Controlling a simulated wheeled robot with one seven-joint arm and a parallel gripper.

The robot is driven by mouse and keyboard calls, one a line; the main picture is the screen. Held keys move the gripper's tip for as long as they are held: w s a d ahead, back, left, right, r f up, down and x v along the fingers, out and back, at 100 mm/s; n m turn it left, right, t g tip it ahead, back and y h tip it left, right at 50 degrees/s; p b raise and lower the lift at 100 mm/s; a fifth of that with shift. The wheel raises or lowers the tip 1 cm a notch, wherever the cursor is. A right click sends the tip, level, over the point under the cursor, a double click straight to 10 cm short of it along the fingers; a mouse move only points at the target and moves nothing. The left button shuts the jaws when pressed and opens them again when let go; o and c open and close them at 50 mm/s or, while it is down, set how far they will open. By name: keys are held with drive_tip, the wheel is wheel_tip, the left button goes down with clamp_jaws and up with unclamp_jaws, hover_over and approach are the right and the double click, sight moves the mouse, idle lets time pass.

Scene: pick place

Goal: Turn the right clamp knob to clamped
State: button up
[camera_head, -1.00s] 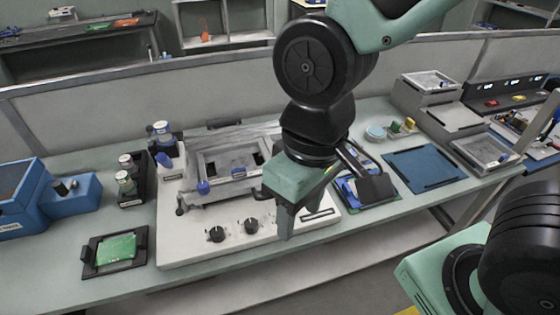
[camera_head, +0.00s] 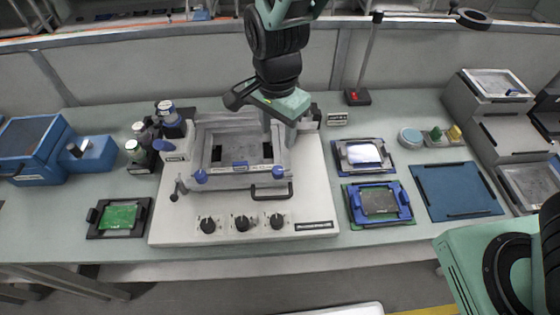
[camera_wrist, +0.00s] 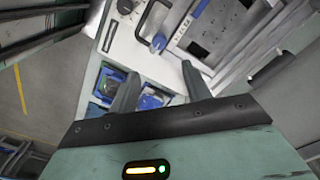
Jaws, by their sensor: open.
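The right clamp knob (camera_head: 277,172) is a blue knob at the front right corner of the grey frame on the white machine (camera_head: 320,200). It also shows in the wrist view (camera_wrist: 158,42), beside a black handle, beyond my fingertips. A matching blue left knob (camera_head: 200,176) is at the frame's front left corner. My gripper (camera_head: 279,128) is open over the back right part of the frame, apart from the right knob. In the wrist view its two fingers (camera_wrist: 160,70) are spread, with nothing held between them.
Three black dials (camera_head: 242,222) line the machine's front edge, below the black handle (camera_head: 270,191). Blue trays (camera_head: 350,205) stand to the right, near a blue mat (camera_head: 455,190). A green board in a black holder (camera_head: 95,220) and bottles (camera_head: 136,150) are at left.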

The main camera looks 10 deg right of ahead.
sight(278, 169)
wheel_tip(278, 169, down, 13)
drive_tip(key=shift+f+p, duration=0.1)
drive_tip(key=shift+p, duration=0.9)
drive_tip(key=c, duration=1)
